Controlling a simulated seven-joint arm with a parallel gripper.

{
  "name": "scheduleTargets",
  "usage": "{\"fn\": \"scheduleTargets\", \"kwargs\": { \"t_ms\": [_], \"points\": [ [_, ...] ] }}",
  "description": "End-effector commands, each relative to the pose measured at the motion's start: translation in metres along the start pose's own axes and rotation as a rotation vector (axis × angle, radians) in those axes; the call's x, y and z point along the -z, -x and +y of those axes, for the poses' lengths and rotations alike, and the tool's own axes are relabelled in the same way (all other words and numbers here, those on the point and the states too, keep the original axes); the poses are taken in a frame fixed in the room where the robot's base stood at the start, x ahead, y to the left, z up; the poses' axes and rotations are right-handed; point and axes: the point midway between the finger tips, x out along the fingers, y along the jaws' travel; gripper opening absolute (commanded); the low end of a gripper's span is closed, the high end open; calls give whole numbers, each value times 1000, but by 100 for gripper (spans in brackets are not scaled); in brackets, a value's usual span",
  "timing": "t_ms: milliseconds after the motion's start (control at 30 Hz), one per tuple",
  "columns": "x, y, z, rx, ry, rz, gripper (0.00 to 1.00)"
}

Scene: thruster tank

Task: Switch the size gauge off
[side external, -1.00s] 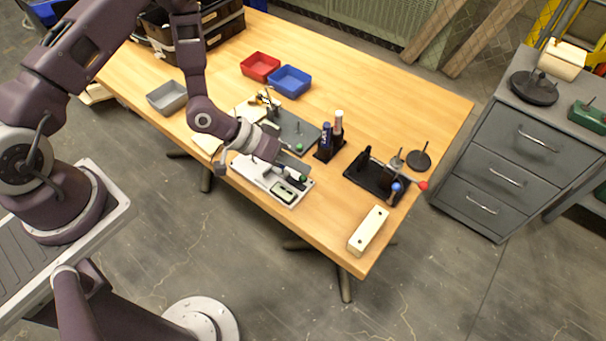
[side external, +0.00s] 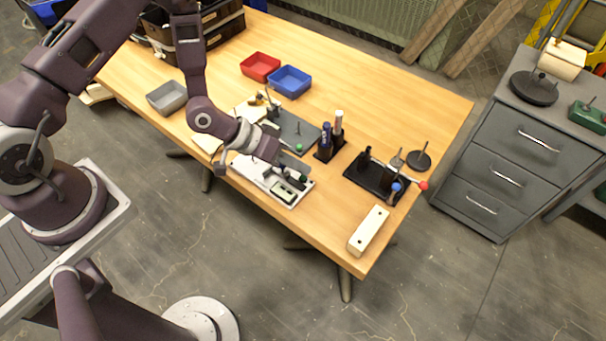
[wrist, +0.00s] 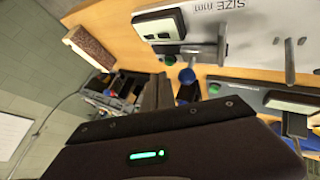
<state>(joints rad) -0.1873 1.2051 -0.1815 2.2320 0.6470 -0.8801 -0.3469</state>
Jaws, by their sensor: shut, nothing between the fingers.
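The size gauge (side external: 243,173) is a pale flat plate near the table's front edge, with a dark-framed pale display (side external: 283,192) and a dark part with a green spot (side external: 303,177) at its right end. In the wrist view the gauge (wrist: 258,30) fills the top, with its "SIZE mm" lettering and display (wrist: 160,24). Whether the display shows anything is too small to tell. My gripper (side external: 277,163) is over the gauge, its fingers shut and empty. In the wrist view the fingers (wrist: 157,92) point away from the camera. Contact with the gauge cannot be told.
Behind the gauge is a grey plate (side external: 300,130) with a green knob. A bottle holder (side external: 328,151) and a black tray (side external: 368,181) with knobbed tools stand to the right. A pale block (side external: 368,231) lies at the front corner. Red (side external: 260,67) and blue (side external: 289,81) bins sit farther back.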

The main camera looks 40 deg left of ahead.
Motion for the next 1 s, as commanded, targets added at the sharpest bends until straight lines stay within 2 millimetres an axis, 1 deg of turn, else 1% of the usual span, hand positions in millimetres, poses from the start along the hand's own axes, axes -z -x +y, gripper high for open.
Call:
{"fn": "scheduleTargets", "kwargs": {
  "t_ms": [233, 1000],
  "points": [
    [-4, -6, -5, 0, 1, 0, 0],
    [-6, -9, -7, 0, 1, 0, 0]
  ]
}}
